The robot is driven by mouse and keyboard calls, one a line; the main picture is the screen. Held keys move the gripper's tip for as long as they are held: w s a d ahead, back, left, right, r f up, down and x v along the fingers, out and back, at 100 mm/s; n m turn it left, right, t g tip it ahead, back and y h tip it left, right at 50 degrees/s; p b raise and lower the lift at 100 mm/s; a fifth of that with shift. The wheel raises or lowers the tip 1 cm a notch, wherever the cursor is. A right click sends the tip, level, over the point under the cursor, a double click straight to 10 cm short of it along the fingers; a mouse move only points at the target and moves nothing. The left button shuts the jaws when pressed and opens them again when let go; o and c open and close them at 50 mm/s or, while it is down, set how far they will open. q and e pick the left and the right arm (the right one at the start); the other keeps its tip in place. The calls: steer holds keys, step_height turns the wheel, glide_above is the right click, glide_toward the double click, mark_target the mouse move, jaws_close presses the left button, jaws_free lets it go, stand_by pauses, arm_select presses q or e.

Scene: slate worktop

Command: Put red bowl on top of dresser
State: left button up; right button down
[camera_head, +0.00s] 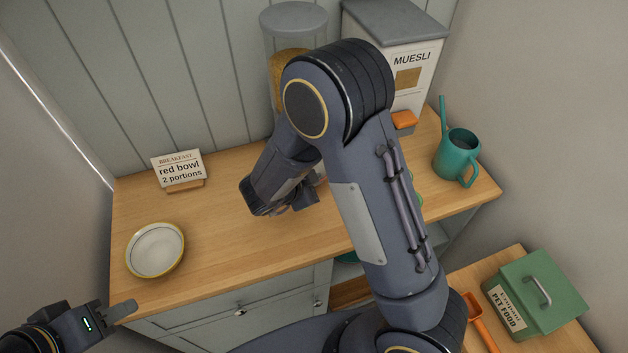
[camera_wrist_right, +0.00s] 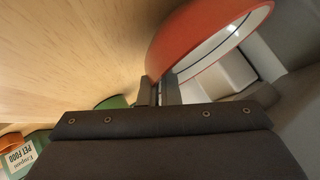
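The red bowl (camera_wrist_right: 190,35) shows in the right wrist view, tilted in the picture, with a pale inside. My right gripper (camera_wrist_right: 156,92) has its fingers close together on either side of the bowl's edge and looks shut on it. In the head view my right gripper (camera_head: 290,208) is over the wooden top of the dresser (camera_head: 225,245); my arm hides the bowl there. I cannot tell whether the bowl touches the top. My left gripper (camera_head: 122,310) is at the lower left, in front of the dresser, apart from everything; its opening is unclear.
A white yellow-rimmed dish (camera_head: 155,251) and a "red bowl 2 portions" card (camera_head: 180,168) stand left on the top. A clear canister (camera_head: 293,30), muesli box (camera_head: 408,65) and teal watering can (camera_head: 457,155) stand behind and right. A green pet-food box (camera_head: 537,292) is lower right.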

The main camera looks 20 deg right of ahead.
steer(key=shift+a+f, duration=0.1)
steer(key=shift+f, duration=0.65)
steer(key=shift+f, duration=0.2)
steer(key=c, duration=1.6)
jaws_free()
steer(key=shift+c, duration=0.2)
